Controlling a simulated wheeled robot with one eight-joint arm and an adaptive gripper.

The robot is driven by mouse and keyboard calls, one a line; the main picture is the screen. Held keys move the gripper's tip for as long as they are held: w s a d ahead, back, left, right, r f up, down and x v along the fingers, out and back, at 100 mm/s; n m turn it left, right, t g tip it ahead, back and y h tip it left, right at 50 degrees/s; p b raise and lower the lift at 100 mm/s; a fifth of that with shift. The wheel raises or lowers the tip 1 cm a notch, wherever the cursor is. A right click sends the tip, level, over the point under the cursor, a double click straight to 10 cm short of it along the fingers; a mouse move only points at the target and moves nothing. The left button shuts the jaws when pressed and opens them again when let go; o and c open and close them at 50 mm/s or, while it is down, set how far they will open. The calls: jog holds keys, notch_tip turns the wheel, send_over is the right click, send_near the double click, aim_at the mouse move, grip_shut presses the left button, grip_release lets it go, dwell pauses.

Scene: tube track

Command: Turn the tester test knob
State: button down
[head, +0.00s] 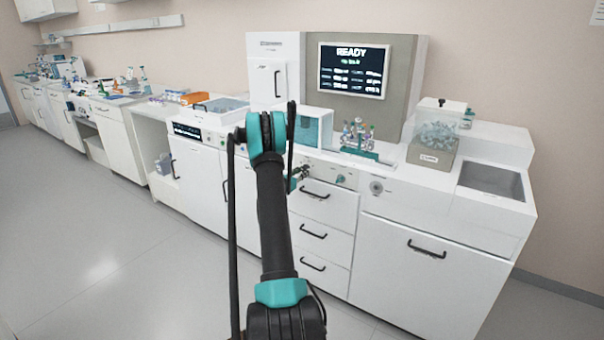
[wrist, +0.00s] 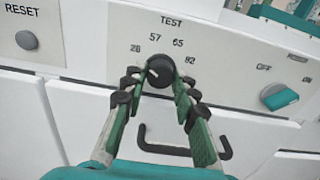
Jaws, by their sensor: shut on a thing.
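The black round test knob (wrist: 159,72) sits on the white front panel in the wrist view, below the word TEST and inside an arc of numbers 28, 57, 65 and 82. A white pointer mark on it points to the upper left. My gripper (wrist: 160,78) has its green and black fingers on either side of the knob, shut on it. In the head view my gripper (head: 298,175) is at the panel above the drawers, partly behind my arm, and the knob cannot be made out there.
The screen (head: 351,70) above the counter reads READY. The floor (head: 110,250) at the left is clear.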

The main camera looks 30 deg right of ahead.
dwell(0.3)
jog(key=m, duration=0.7)
jog(key=shift+m, duration=0.3)
jog(key=m, duration=0.4)
jog(key=shift+m, duration=2.2)
jog(key=c, duration=1.2)
grip_release()
